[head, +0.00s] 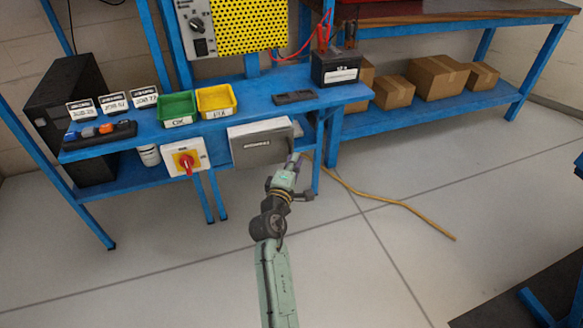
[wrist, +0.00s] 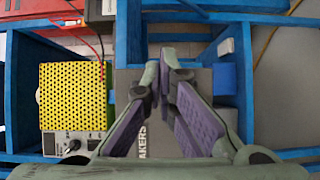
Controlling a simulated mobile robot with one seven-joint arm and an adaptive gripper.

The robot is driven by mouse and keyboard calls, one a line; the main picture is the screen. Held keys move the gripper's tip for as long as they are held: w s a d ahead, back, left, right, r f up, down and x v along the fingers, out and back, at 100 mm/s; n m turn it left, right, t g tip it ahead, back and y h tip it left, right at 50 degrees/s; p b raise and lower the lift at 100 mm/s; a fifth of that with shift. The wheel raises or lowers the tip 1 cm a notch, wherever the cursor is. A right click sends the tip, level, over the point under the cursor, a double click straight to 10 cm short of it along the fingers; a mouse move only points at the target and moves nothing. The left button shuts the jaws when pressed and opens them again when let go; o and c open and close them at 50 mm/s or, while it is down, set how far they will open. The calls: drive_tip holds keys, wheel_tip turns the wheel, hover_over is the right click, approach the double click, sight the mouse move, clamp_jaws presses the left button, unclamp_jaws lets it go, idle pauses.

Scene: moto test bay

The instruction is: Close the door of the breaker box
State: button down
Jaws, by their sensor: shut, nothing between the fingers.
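My gripper (head: 294,158) is at the right edge of the box, fingers together and empty. In the wrist view the gripper (wrist: 166,72) covers much of the door; I cannot tell if it touches.
A white and yellow panel with a red rotary switch (head: 186,161) is left of the box. Green (head: 178,109) and yellow (head: 216,101) bins and a black battery (head: 336,68) stand on the bench. A yellow cable (head: 400,205) lies on otherwise open floor.

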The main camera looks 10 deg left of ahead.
drive_tip(key=shift+w, duration=0.6)
